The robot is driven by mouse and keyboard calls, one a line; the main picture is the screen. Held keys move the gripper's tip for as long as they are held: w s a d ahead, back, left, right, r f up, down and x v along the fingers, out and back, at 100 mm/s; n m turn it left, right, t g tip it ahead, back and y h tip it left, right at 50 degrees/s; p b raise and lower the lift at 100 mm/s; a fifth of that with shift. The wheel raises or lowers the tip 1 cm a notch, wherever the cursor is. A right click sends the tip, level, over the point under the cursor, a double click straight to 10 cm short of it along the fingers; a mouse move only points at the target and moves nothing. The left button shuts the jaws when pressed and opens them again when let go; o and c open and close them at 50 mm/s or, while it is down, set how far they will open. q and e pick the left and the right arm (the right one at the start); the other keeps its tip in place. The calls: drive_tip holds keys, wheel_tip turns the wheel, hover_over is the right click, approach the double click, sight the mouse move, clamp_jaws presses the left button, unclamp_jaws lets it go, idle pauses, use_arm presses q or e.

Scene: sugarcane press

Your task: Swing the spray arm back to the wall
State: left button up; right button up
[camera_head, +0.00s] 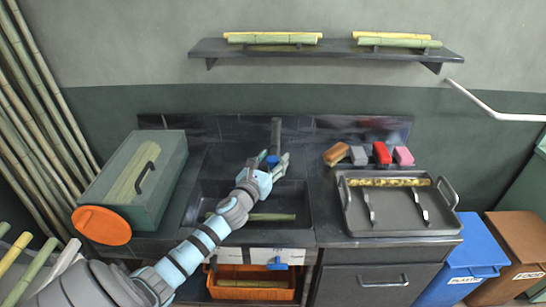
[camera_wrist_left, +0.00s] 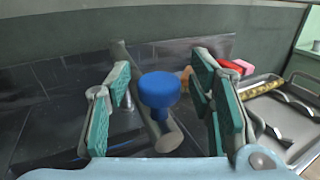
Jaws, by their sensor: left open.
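The spray arm, a grey round bar (camera_head: 276,136), stands at the back wall over the dark sink (camera_head: 300,198) in the head view. A blue knob (camera_head: 269,160) shows beside my left gripper (camera_head: 270,166). In the left wrist view the bar (camera_wrist_left: 171,139) runs from the wall toward the camera, with the blue knob (camera_wrist_left: 160,90) on it. My left gripper (camera_wrist_left: 165,105) is open, its green-padded fingers on either side of the knob, apart from it. My arm hides part of the sink and the lower bar. My right gripper is out of view.
A lidded green box (camera_head: 158,205) stands left of the sink, with an orange disc (camera_head: 101,225) before it. A grey tray (camera_head: 390,220) is at right. Sponges (camera_head: 358,155) sit behind it. An orange crate (camera_head: 284,291) is below, and a shelf (camera_head: 330,51) above.

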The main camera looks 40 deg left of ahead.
use_arm(q)
drive_tip(key=shift+w, duration=0.3)
drive_tip(key=shift+s+a, duration=0.1)
drive_tip(key=shift+s, duration=0.05)
drive_tip(key=shift+c, duration=0.6)
clamp_jaws()
